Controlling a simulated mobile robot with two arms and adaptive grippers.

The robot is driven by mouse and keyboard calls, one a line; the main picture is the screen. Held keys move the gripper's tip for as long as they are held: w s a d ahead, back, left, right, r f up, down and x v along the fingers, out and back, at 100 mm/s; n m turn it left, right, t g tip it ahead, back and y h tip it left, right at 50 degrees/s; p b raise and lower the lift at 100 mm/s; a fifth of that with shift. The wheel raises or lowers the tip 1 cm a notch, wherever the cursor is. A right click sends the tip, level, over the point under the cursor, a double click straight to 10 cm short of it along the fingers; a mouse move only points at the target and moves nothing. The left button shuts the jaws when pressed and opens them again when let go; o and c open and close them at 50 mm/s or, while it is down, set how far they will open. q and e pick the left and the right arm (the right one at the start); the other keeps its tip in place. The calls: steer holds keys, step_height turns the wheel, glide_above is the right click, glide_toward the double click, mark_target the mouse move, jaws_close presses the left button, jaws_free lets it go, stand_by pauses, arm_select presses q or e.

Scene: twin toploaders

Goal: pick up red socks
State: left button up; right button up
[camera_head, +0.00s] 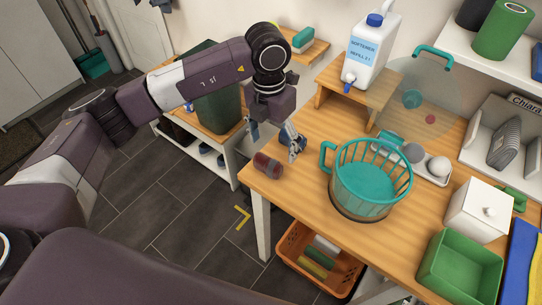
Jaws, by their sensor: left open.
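The red socks (267,165) are a dark red roll lying near the front left corner of the wooden table (319,205). My left gripper (273,141) points down just behind and above the socks, with its fingers spread apart. It appears empty, and I cannot tell whether a finger touches the roll. My right gripper is not in view.
A teal basket (366,189) stands right of the socks. A softener jug (370,52) stands on a small wooden riser (350,88) behind. A green bin (461,266) and a white box (478,211) are at the right. An orange crate (318,262) sits below.

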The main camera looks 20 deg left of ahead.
mark_target(268, 160)
arm_select(q)
steer(key=shift+w+a+y, duration=0.3)
steer(key=shift+w+a, duration=0.05)
steer(key=shift+a, duration=0.3)
steer(key=shift+a+f, duration=0.15)
steer(key=shift+f, duration=0.2)
steer(key=shift+s+f+p, duration=0.35)
steer(key=shift+f+p, duration=0.35)
steer(key=shift+f, duration=0.05)
step_height(268, 160, down, 4)
steer(key=shift+s+f+p, duration=0.15)
steer(key=shift+f+p, duration=0.1)
steer(key=shift+p, duration=0.9)
steer(key=shift+f, duration=0.3)
steer(key=shift+d, duration=0.2)
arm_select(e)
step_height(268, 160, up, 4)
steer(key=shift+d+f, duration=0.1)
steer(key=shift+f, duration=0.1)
arm_select(q)
steer(key=shift+c, duration=0.6)
steer(key=c, duration=1.1)
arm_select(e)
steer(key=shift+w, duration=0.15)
